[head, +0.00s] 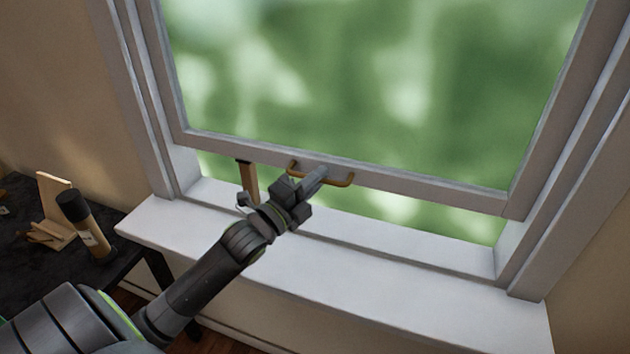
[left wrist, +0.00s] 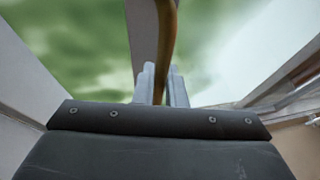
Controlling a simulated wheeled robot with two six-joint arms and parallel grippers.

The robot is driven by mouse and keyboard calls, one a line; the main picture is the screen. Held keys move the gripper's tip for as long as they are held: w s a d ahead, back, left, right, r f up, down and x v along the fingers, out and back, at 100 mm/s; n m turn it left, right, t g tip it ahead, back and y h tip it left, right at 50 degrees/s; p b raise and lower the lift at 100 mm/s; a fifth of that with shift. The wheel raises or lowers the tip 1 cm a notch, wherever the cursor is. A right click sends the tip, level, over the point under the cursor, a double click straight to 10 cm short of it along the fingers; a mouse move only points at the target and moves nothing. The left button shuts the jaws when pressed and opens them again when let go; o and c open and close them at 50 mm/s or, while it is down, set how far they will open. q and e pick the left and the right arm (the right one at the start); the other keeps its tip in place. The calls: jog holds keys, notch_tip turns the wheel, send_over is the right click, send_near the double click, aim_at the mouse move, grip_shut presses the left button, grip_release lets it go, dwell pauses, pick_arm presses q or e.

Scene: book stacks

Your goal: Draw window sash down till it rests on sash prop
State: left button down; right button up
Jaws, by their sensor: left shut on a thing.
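The white window sash (head: 420,187) hangs partly raised, with a gap between its bottom rail and the sill. A brass bar handle (head: 341,183) is fixed on the bottom rail. My left gripper (head: 316,178) is shut on the handle; in the left wrist view the handle (left wrist: 166,45) runs between the two grey fingers (left wrist: 161,85). The wooden sash prop (head: 248,183) stands upright on the sill to the left of my gripper, with a dark top close below the rail. I cannot tell whether the prop touches the rail. My right gripper is not in view.
The white sill (head: 400,262) is otherwise bare. At the left, a dark table (head: 40,275) holds a wooden bookend-like stand (head: 52,215) and a black-capped cylinder (head: 85,222). The window frame (head: 565,170) borders the sash on both sides.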

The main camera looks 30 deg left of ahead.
pick_arm(q)
jog(key=shift+a+f+y, duration=0.25)
jog(key=shift+f+y, duration=0.05)
jog(key=shift+f, duration=0.6)
jog(key=c, duration=1.5)
grip_release()
jog(key=shift+d, duration=0.1)
jog(key=shift+r, duration=0.1)
jog(key=shift+r, duration=0.15)
jog(key=shift+s+p, duration=0.1)
jog(key=shift+p, duration=0.2)
jog(key=p+v, duration=1.3)
jog(key=v, duration=0.4)
jog(key=shift+p, duration=0.35)
jog(key=shift+s, duration=0.1)
